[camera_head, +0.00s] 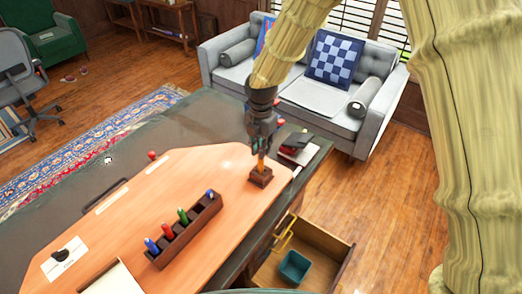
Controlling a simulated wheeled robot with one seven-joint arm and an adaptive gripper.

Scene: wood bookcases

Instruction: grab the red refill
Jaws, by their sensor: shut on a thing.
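My gripper (260,150) is over the right part of the desk, pointing down, shut on a slim orange-yellow piece (261,163). This piece stands at a small dark wooden block (260,179); I cannot tell whether it is seated in it or just above it. A dark wooden rack (184,233) at the front middle holds several coloured upright pieces. The red one (167,230), which looks like the red refill, stands between a blue one (151,245) and a green one (183,216). Another blue one (210,195) is at the rack's right end. My gripper is apart from the rack.
An open drawer (335,262) with a teal bin (294,267) juts out at the lower right. Dark books (297,145) lie right of my gripper. A small red object (151,155) sits at the desk mat's far edge. The mat's middle is clear.

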